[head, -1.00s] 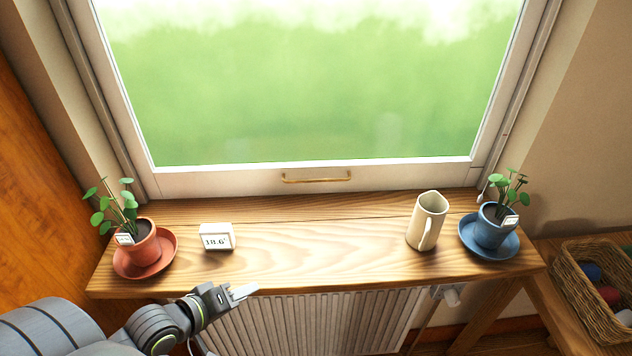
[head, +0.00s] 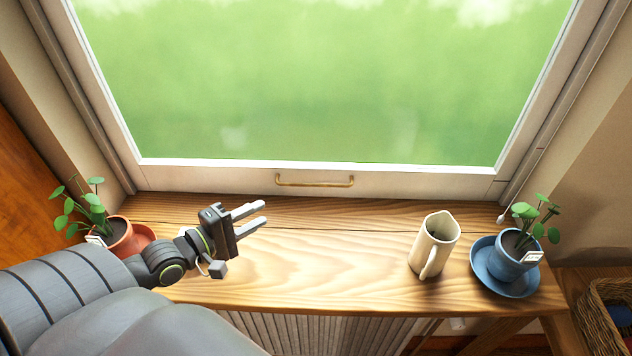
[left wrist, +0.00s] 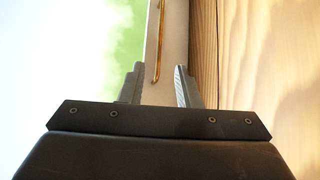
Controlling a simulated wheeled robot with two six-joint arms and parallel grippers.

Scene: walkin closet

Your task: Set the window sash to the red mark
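The window sash (head: 220,182) is a white frame around a large pane, with its bottom rail down by the wooden sill. A brass handle (head: 314,182) is fixed at the middle of the rail. My left gripper (head: 256,214) is open and empty above the sill, left of and a little nearer than the handle. In the left wrist view, the handle (left wrist: 159,45) lies ahead, between the lines of the open fingers (left wrist: 157,88), not touched. I see no red mark in these frames. My right gripper is not in view.
On the sill (head: 350,270), a terracotta pot (head: 119,235) stands left, partly behind my left arm. A cream jug (head: 432,245) and a blue pot (head: 508,258) on a saucer stand right. A wicker basket (head: 600,315) is at lower right. The sill's middle is clear.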

